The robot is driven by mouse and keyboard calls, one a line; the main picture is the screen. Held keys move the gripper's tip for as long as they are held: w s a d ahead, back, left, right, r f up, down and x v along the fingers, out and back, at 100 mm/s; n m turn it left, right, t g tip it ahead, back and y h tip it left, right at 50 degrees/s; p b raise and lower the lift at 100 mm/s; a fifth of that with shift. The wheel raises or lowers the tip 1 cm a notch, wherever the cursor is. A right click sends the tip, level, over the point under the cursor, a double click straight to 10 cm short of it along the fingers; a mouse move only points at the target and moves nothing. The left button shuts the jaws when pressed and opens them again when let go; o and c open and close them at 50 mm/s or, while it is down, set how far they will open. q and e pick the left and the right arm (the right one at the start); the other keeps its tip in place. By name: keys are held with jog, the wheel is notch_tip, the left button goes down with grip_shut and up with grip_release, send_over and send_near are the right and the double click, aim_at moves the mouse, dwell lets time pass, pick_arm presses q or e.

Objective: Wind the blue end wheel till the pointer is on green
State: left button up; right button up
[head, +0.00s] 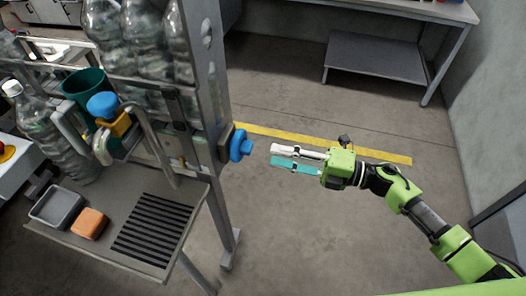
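The blue end wheel (240,146) sticks out from the right side of the labeller's grey upright frame (206,75). My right gripper (274,156) comes in from the right, level with the wheel. Its white finger and teal finger lie side by side with a gap between them, pointing left at the wheel. The fingertips are a short way to the right of the wheel and do not touch it. The gripper is open and empty. I cannot make out the pointer or a green mark in this view. My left gripper is not in view.
Clear bottles (145,35) fill the upper rack. A blue knob (102,105), a green cup (85,84), a grey tray (57,207) and an orange block (90,223) are at left. A workbench (375,57) stands behind. The floor around my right arm is clear.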

jog(key=shift+v, duration=2.6)
